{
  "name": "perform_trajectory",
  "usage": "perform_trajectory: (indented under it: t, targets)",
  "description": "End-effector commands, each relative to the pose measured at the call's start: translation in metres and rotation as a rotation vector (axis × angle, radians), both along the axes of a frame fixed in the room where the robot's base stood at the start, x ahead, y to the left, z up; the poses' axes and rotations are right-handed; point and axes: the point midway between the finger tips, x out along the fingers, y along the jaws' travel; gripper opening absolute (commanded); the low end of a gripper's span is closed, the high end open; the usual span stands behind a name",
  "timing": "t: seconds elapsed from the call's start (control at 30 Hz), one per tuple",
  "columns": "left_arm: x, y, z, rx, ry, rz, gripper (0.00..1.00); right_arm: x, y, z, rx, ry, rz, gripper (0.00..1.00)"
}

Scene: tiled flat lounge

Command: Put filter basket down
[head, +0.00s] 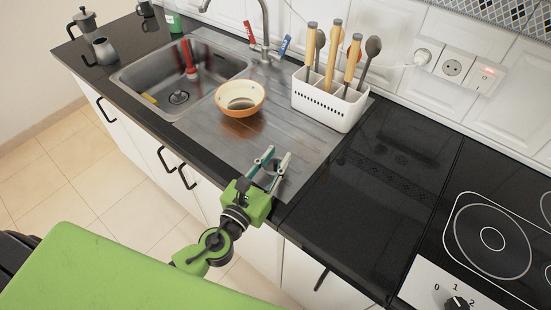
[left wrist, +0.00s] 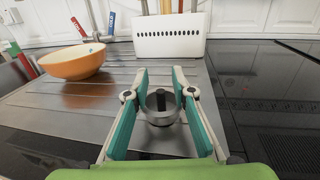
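The filter basket (left wrist: 161,113) is a small round grey metal cup with a dark stem in its middle. In the left wrist view it sits between the teal-padded fingers of my left gripper (left wrist: 161,80), whose pads appear to bear on both its sides. In the head view my left gripper (head: 277,155) is low over the front right of the steel drainboard (head: 205,135), with the basket (head: 274,168) partly hidden between its fingers. I cannot tell whether the basket's base touches the drainboard. My right gripper is not in view.
An orange bowl (head: 240,99) and a white utensil holder (head: 330,102) stand on the drainboard behind the gripper. The sink (head: 178,75) is to the left. Black counter (head: 375,165) is clear to the right, then the hob (head: 492,238). A moka pot (head: 84,22) stands far left.

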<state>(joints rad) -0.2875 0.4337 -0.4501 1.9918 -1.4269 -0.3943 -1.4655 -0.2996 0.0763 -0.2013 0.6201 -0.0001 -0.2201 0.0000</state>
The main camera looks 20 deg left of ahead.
Motion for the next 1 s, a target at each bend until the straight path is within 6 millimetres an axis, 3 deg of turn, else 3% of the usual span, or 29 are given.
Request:
perform_trajectory:
  t: [0.23, 0.43, 0.5, 0.8, 1.0]
  targets:
    - [-0.002, -0.001, -0.006, 0.003, 0.013, -0.003, 0.23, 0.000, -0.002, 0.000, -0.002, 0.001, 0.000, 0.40]
    - [-0.002, -0.001, 0.010, 0.003, 0.012, -0.003, 0.23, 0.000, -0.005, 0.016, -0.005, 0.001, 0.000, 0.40]
    - [-0.015, 0.001, 0.001, 0.003, 0.014, -0.003, 0.23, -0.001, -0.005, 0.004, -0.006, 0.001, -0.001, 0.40]
    - [-0.075, 0.012, 0.002, 0.003, 0.010, -0.002, 0.23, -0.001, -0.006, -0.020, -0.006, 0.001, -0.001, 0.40]
    - [-0.104, 0.017, 0.005, 0.003, 0.009, -0.002, 0.23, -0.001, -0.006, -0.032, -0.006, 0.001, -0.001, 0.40]
